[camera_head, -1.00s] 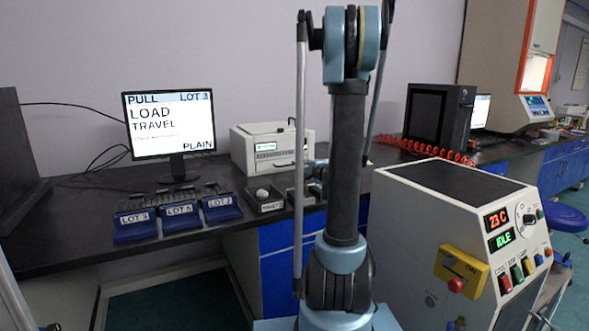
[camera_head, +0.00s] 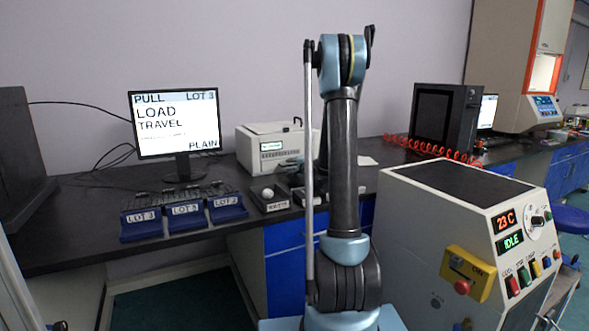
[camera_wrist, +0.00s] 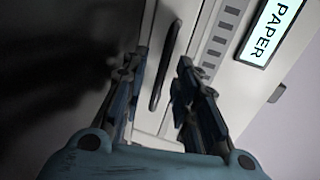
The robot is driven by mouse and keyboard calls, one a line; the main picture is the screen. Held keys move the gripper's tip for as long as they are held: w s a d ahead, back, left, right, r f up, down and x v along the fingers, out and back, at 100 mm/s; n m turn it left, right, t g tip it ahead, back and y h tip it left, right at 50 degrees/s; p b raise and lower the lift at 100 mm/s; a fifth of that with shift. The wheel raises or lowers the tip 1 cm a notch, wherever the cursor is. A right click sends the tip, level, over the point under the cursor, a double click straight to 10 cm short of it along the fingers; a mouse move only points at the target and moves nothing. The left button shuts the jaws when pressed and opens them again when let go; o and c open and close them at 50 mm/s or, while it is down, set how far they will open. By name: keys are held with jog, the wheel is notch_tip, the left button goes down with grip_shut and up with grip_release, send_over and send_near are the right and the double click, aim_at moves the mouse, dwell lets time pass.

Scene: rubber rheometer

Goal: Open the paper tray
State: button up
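The printer (camera_head: 268,146) is a white box on the bench, partly hidden behind my arm in the head view. In the wrist view the printer's white front (camera_wrist: 200,25) is close, with a lit display (camera_wrist: 271,30) reading PAPER. A dark bar handle (camera_wrist: 166,62) runs along a pale front panel, which looks like the paper tray's front. My gripper (camera_wrist: 160,72) is open, with one finger on each side of the handle. Contact between fingers and handle cannot be told. The gripper is hidden behind my arm in the head view.
A monitor (camera_head: 176,122) and several blue LOT holders (camera_head: 185,215) stand left of the printer. A small dark tray (camera_head: 270,201) with a white ball lies in front of it. A white machine (camera_head: 430,240) reading IDLE stands right of my arm. A dark cabinet (camera_head: 440,120) stands farther right.

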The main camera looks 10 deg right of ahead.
jog(key=shift+x, duration=1)
grip_shut()
